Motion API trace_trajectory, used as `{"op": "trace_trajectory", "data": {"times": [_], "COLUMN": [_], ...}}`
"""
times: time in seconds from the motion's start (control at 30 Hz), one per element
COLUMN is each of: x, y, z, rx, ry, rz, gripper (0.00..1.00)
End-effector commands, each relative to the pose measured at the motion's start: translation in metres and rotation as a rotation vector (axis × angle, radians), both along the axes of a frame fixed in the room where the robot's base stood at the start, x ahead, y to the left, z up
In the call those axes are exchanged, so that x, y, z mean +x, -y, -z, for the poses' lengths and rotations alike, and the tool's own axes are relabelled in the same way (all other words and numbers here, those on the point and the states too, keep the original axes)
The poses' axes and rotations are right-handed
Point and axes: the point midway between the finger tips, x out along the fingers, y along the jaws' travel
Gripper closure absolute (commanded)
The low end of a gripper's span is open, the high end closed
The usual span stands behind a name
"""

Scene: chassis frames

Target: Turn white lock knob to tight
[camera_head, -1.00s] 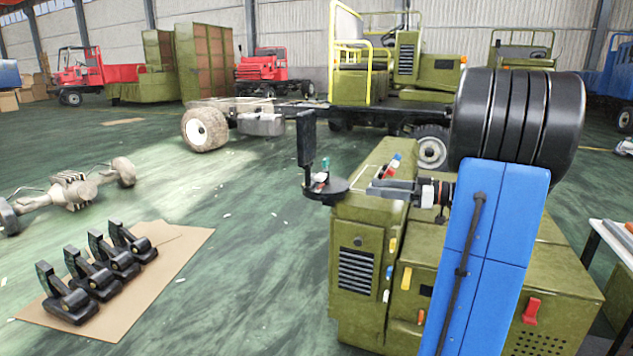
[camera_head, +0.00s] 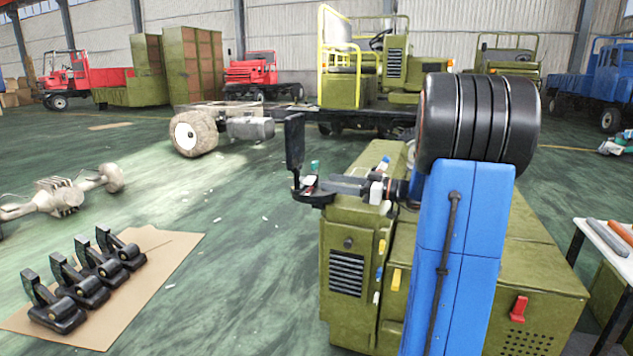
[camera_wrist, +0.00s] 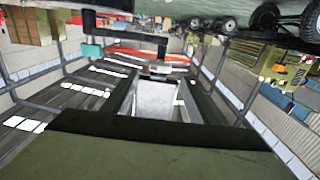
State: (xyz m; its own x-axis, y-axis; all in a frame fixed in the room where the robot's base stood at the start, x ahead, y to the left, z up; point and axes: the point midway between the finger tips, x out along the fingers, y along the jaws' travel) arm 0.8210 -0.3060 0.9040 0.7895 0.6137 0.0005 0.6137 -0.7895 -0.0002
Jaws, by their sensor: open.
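Several small coloured fittings sit on an olive-green machine housing (camera_head: 440,255) in the head view. Among them are a white fitting (camera_head: 376,297) low on the front edge and a white and blue fitting (camera_head: 384,163) on top. I cannot tell which one is the white lock knob, or how it is turned. My gripper (camera_head: 312,188) is open and appears empty, above and left of the housing's front panel. In the wrist view, dark gripper parts and a grey block fill the middle; no white knob can be made out there.
A red lever (camera_head: 519,309) and yellow fittings (camera_head: 396,279) are on the housing. A table (camera_head: 606,240) stands at the right edge. Black pedal units (camera_head: 85,275) lie on cardboard (camera_head: 160,285) at left. Open green floor (camera_head: 240,270) lies between cardboard and housing.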

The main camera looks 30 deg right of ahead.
Motion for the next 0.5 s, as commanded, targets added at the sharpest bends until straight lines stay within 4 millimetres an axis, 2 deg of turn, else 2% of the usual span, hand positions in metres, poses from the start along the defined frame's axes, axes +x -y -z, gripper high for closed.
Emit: {"op": "trace_trajectory", "data": {"times": [0.2, 0.5], "x": [0.026, 0.046], "y": [-0.021, -0.036], "z": [0.0, 0.0], "rx": [0.001, 0.0], "ry": [-0.001, 0.0], "rz": [-0.002, 0.0], "gripper": [0.47, 0.47]}}
